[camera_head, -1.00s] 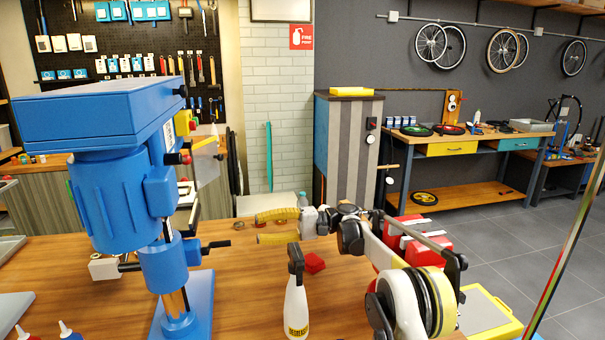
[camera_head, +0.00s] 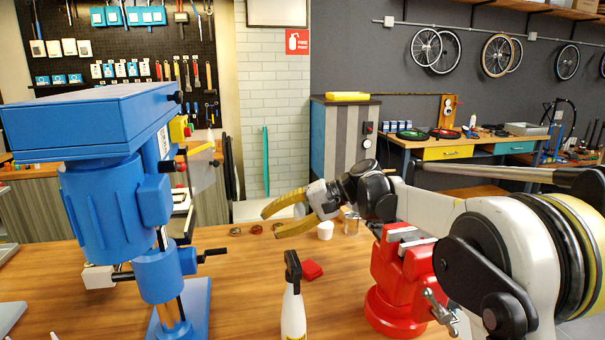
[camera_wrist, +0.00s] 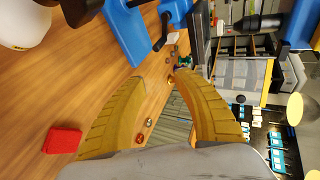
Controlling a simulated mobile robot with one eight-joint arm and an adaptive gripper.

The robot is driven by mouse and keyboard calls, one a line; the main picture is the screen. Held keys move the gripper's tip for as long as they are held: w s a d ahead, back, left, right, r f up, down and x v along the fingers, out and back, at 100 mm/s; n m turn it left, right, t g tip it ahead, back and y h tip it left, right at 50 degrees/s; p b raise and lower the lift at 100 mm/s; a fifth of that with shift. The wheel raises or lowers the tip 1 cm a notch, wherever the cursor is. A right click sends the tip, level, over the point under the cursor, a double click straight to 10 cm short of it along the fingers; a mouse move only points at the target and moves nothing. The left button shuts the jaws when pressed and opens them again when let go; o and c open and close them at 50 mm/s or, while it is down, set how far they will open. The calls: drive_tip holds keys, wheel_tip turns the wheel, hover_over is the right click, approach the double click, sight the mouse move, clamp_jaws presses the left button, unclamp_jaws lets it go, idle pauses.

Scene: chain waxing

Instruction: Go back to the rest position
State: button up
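My gripper (camera_head: 271,226) has two curved yellow fingers, spread apart with nothing between them. In the head view it is held above the wooden table (camera_head: 245,290), pointing left, with my arm reaching in from the right. In the wrist view the open fingers (camera_wrist: 160,78) have a clear gap, with the table and small parts seen past them. No object is held.
A blue drill press (camera_head: 110,200) stands left of my gripper. A white spray bottle (camera_head: 293,312) and small red block (camera_head: 312,270) are in front, with a red vise (camera_head: 392,285) below my arm. A white cup (camera_head: 325,230) stands behind.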

drive_tip(key=s+d+f+t+h, duration=0.1)
drive_tip(key=s+d+t+h, duration=0.15)
drive_tip(key=s+d, duration=0.55)
drive_tip(key=s+d+t+h, duration=0.1)
drive_tip(key=s+d+h, duration=0.4)
drive_tip(key=s, duration=0.6)
drive_tip(key=s+d+f+t+h, duration=0.1)
drive_tip(key=s+d+f+h, duration=0.1)
drive_tip(key=s+d+f, duration=0.2)
drive_tip(key=s+d+f+t+h, duration=0.2)
drive_tip(key=s+d+f, duration=0.2)
drive_tip(key=s+d, duration=0.5)
drive_tip(key=shift+s+f+h, duration=0.35)
drive_tip(key=shift+s, duration=0.25)
drive_tip(key=shift+a, duration=0.2)
